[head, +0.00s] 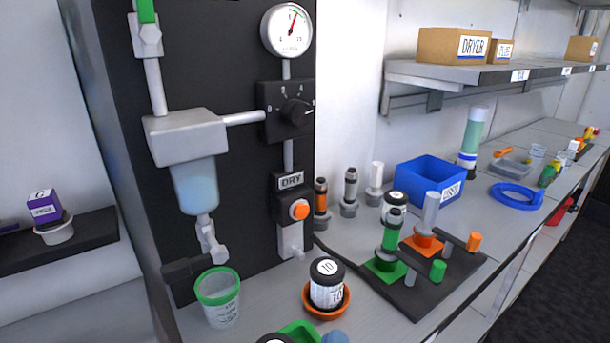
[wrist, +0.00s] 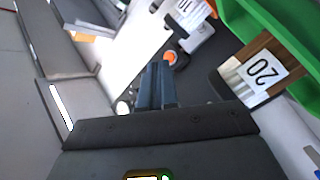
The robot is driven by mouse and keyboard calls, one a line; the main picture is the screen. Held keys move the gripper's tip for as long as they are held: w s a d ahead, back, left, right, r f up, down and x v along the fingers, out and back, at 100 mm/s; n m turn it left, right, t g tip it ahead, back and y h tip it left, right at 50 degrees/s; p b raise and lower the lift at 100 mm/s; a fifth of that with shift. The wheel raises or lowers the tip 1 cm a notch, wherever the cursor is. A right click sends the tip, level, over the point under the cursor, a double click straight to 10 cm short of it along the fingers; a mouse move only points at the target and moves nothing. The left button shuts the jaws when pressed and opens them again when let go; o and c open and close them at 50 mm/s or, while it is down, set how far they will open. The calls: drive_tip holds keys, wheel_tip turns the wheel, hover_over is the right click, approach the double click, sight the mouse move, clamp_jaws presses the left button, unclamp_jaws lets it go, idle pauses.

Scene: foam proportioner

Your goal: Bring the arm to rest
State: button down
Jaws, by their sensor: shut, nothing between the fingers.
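My gripper (wrist: 157,85) shows in the wrist view as two blue-grey fingers side by side, closed together with nothing between them. They extend from the dark gripper body (wrist: 160,128) across the lower middle of the picture. The fingers appear clear of the things around them, but their height above the surface cannot be told. I cannot make out my arm or gripper in the head view.
A green-rimmed cup (head: 219,300) stands below the wall unit's spout. A jar marked 10 (head: 326,285) sits in an orange dish. A black board (head: 425,290) bears green and orange fittings. A blue bin (head: 428,182) stands behind. A green tray (wrist: 268,32) is close in the wrist view.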

drive_tip(key=s+d+f+g+y, duration=0.4)
drive_tip(key=s+d+f, duration=0.7)
drive_tip(key=s+f, duration=0.1)
drive_tip(key=s+d+r+m, duration=0.3)
drive_tip(key=s+m, duration=0.1)
drive_tip(key=s, duration=0.4)
drive_tip(key=s+d+r+m+t+h, duration=0.1)
drive_tip(key=s+d+r+m, duration=0.3)
drive_tip(key=s, duration=0.3)
drive_tip(key=shift+s+r+m+h, duration=0.2)
drive_tip(key=shift+s+m+h, duration=0.1)
drive_tip(key=shift+s, duration=0.1)
idle(1.4)
